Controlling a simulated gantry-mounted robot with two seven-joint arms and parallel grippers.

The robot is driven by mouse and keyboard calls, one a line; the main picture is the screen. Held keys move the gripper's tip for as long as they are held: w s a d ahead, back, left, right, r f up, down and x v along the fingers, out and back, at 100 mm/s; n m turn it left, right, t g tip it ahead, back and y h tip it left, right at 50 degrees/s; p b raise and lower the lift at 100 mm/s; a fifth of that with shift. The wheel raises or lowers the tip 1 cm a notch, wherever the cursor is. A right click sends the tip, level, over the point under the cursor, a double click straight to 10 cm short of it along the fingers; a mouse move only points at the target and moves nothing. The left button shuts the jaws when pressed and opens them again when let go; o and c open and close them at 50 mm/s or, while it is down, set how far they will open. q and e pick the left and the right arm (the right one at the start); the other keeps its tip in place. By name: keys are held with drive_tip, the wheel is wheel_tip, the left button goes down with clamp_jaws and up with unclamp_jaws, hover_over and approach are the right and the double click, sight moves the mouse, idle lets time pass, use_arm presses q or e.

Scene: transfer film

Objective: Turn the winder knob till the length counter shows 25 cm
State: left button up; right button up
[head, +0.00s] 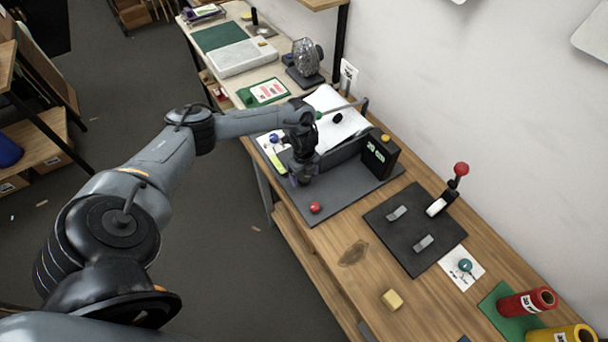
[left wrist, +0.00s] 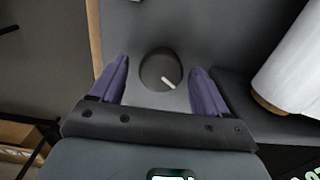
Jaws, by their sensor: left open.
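The winder (head: 345,190) is a dark grey base with a white roll on it, on the wooden bench. Its black counter box (head: 380,152) shows green characters, perhaps 20, too small to read surely. My left gripper (head: 302,180) points down over the base. In the left wrist view its purple fingers (left wrist: 158,68) are open, one on each side of the round dark knob (left wrist: 152,66). The knob's white mark points to the lower right. Gaps show between fingers and knob. The gripper hides the knob in the head view. My right gripper is not in view.
A red ball-shaped button (head: 315,207) sits on the base's near edge. A black plate (head: 415,228) with a red-knobbed lever lies to the right. The white roll (left wrist: 290,75) lies right of the fingers.

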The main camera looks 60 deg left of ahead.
use_arm(q)
drive_tip(key=c, duration=1)
drive_tip(key=n+p, duration=0.2)
drive_tip(key=shift+r+p, duration=0.25)
drive_tip(key=shift+p, duration=0.1)
drive_tip(key=shift+c, duration=0.2)
drive_tip(key=shift+f+n, duration=0.2)
drive_tip(key=shift+n, duration=0.3)
drive_tip(key=shift+w, duration=0.1)
drive_tip(key=o, duration=1)
drive_tip(key=shift+o, duration=0.2)
